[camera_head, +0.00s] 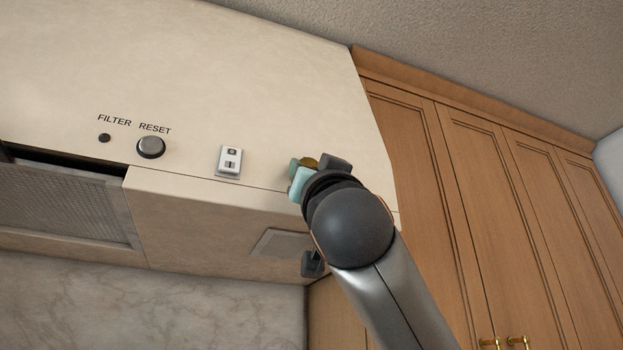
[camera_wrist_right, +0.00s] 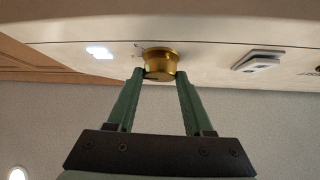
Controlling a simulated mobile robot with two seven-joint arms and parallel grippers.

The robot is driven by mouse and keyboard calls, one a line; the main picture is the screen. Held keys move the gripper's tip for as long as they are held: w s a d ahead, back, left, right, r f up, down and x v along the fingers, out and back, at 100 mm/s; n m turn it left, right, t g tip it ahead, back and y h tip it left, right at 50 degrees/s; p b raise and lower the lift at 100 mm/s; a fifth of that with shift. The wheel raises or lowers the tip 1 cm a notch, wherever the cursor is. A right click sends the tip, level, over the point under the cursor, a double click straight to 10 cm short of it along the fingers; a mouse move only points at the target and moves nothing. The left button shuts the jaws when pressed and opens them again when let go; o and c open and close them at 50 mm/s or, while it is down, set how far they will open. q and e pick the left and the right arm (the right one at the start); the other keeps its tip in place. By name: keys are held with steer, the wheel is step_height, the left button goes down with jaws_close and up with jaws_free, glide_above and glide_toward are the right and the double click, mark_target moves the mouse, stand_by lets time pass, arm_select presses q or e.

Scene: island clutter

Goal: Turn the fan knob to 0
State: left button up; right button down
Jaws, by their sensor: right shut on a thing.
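The fan knob (camera_wrist_right: 160,60) is a round gold knob on the front face of the cream range hood (camera_head: 210,70). In the head view only a small gold part of the knob (camera_head: 309,161) shows beside my fingers; its markings and pointer are hidden. My right gripper (camera_wrist_right: 160,74) is shut on the knob, with one green finger on each side of it. In the head view my right gripper (camera_head: 302,172) reaches up from the lower right and covers most of the knob. My left gripper is not in view.
Left of the knob are a small white switch (camera_head: 229,161), a round reset button (camera_head: 151,147) and a dark filter light (camera_head: 104,138). A mesh filter (camera_head: 65,205) is under the hood at left. Wooden cabinets (camera_head: 480,190) stand close on the right.

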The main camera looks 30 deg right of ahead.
steer(key=shift+s+d+r+n+g+y+p, duration=0.2)
steer(key=shift+n+g+y, duration=1.1)
steer(key=shift+n+y, duration=2.8)
steer(key=shift+w+d+r+n+g+y+p, duration=0.2)
steer(key=shift+n+g+y+p, duration=0.8)
steer(key=shift+n+y, duration=3.1)
steer(key=shift+s+d+r+n+g+y+p, duration=0.25)
steer(key=shift+n+g+y, duration=1.5)
steer(key=shift+n, duration=4.45)
steer(key=shift+d+n, duration=0.25)
steer(key=shift+n, duration=0.05)
steer(key=shift+c, duration=1.5)
jaws_free()
